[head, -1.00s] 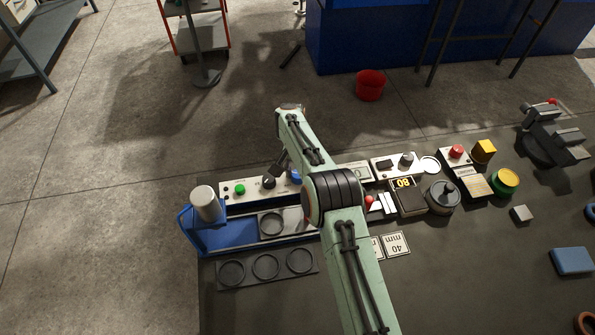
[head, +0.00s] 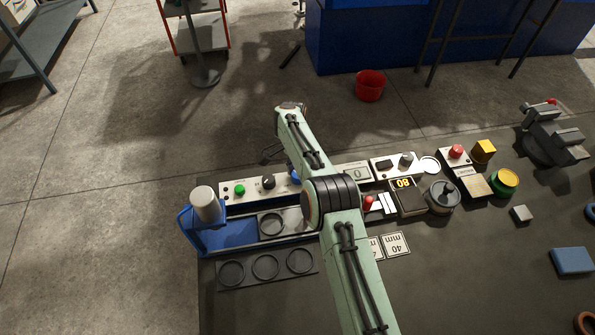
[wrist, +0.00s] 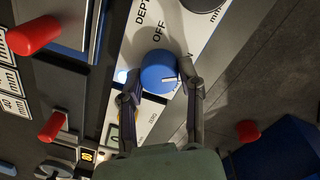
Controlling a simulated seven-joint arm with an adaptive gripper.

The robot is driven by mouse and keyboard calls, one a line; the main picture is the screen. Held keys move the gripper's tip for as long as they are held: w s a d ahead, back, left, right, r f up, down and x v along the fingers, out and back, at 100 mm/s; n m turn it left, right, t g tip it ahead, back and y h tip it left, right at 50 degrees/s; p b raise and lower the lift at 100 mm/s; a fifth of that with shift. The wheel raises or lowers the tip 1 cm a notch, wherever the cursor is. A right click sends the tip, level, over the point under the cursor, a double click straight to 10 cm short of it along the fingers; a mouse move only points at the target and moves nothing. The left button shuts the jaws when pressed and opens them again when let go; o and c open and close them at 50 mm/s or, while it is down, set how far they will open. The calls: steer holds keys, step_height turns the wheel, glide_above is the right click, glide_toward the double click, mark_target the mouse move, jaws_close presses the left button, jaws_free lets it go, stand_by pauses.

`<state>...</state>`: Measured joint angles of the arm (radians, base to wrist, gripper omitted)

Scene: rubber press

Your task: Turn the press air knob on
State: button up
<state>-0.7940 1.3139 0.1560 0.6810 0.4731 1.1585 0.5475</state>
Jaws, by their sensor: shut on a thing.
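The blue knob (wrist: 158,70) sits on a white control panel (wrist: 124,48) in the wrist view, with the word OFF printed beside it. Its white pointer line faces right, toward a small label partly hidden by a finger. My gripper (wrist: 162,82) is shut on the blue knob, one finger on each side. In the head view only a sliver of the blue knob (head: 295,174) shows beside my arm, which hides most of my gripper.
A black knob (head: 268,181) and a green button (head: 239,190) share the panel strip. A white cylinder (head: 206,205) stands at the blue press's left end. A red-topped lever (head: 369,201) stands right of my arm.

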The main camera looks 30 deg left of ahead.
steer(key=shift+f, duration=0.15)
steer(key=o, duration=1.2)
steer(key=shift+c, duration=0.2)
step_height(320, 180, up, 12)
steer(key=shift+a, duration=0.35)
